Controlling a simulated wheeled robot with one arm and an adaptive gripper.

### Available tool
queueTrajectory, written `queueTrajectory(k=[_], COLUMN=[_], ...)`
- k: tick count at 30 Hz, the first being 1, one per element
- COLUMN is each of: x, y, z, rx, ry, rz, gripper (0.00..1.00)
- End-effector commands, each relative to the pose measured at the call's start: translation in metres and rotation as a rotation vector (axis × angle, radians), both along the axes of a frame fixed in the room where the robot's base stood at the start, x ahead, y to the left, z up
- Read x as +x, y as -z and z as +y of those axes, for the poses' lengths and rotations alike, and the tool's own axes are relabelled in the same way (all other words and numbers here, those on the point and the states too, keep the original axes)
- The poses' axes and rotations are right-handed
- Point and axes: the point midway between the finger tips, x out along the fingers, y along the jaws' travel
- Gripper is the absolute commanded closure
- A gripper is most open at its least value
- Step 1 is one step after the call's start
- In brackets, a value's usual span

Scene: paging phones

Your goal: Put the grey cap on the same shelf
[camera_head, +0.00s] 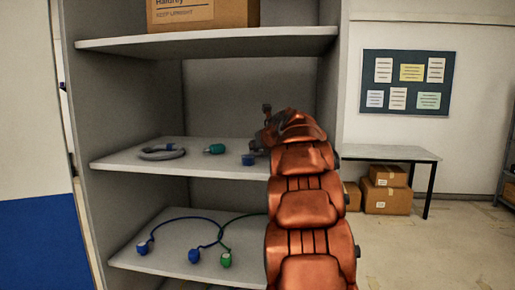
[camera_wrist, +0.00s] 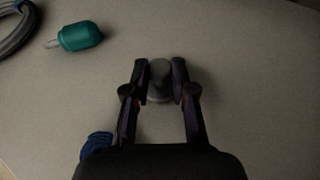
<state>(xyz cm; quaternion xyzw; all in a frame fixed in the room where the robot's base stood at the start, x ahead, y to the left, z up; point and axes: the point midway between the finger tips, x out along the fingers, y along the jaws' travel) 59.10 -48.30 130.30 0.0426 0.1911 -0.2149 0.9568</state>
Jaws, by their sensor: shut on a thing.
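The grey cap (camera_wrist: 160,72) is between the fingertips of my gripper (camera_wrist: 160,82) in the wrist view, and the fingers are shut on it. It is over the pale shelf surface; I cannot tell whether it touches the shelf. In the head view my arm hides the cap and most of the gripper at the right end of the middle shelf (camera_head: 125,160). A teal-green plug-like piece (camera_wrist: 80,36) lies on this shelf to the left of the cap; it also shows in the head view (camera_head: 214,148).
A blue piece (camera_wrist: 97,144) is close beside my gripper's left side. A grey cable coil (camera_head: 161,152) lies at the shelf's left. The lower shelf (camera_head: 150,262) holds blue and green cabled pieces. A box (camera_head: 200,14) stands on the upper shelf. Bare shelf lies right of the gripper.

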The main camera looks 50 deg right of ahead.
Motion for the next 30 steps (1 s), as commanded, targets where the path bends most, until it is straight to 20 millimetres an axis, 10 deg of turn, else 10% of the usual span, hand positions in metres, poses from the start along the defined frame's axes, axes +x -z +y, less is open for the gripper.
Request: queueTrajectory(k=[14,15,21,30], x=[0.0003,0.0003,0.0004,0.0004], y=[0.0074,0.0076,0.0067,0.0063], z=[0.0,0.0,0.0,0.0], rx=[0.001,0.001,0.0,0.0], ry=[0.0,0.0,0.0,0.0], rz=[0.001,0.0,0.0,0.0], gripper=[0.99,0.74,0.53,0.5])
